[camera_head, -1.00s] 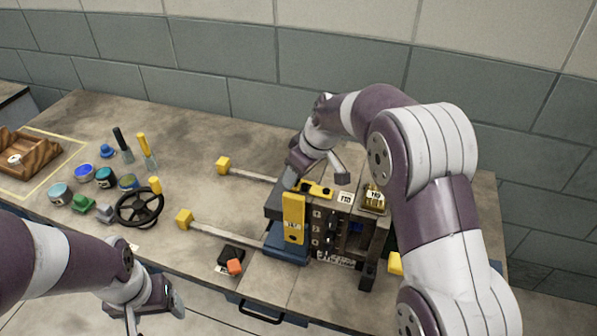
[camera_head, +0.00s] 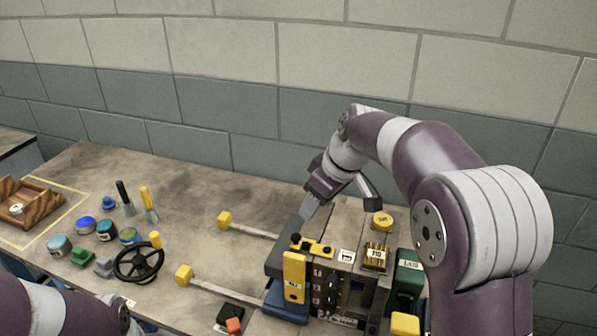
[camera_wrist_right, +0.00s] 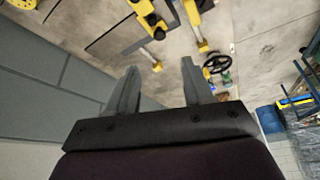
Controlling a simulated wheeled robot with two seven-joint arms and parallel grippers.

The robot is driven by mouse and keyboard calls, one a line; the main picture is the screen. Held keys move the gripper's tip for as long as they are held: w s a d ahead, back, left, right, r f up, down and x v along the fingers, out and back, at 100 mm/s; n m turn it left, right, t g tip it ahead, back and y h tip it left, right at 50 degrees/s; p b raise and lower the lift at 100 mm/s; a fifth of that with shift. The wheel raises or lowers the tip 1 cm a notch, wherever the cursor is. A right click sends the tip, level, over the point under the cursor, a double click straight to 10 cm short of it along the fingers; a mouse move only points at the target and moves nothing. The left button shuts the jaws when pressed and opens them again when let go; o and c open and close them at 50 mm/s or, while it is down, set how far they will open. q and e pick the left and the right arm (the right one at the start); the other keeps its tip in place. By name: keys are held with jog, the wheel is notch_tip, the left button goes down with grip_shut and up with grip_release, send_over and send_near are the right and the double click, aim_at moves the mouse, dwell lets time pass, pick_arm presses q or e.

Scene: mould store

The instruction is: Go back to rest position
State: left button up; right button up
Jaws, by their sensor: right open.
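My right gripper (camera_head: 339,208) is open and empty, above the back of the dark mould block (camera_head: 345,282) on the bench. In the right wrist view its two grey fingers (camera_wrist_right: 159,66) stand apart with nothing between them. The block has a yellow upright plate (camera_head: 294,278) at its front and a yellow bar with black knobs (camera_head: 312,246) on top. My left arm (camera_head: 60,312) shows only at the bottom left; its fingers are outside the picture.
Yellow-ended rods (camera_head: 225,296) reach left from the block. A black handwheel (camera_head: 139,262), several paint pots (camera_head: 106,230) and brushes (camera_head: 149,204) lie on the left, with a wooden tray (camera_head: 38,212) beyond. The bench's back middle is bare. A wall stands behind.

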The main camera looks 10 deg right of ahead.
jog(key=s+d+f+m+g+h, duration=0.1)
jog(key=s+f+m, duration=0.2)
jog(key=s+f, duration=0.3)
jog(key=s+d+f+m+g+h+p, duration=0.1)
jog(key=s+f+m, duration=0.3)
jog(key=s, duration=1)
notch_tip(320, 180, down, 3)
jog(key=shift+s+d+f+h+p, duration=0.2)
jog(key=shift+s+h+p, duration=0.1)
jog(key=shift+s+h, duration=0.1)
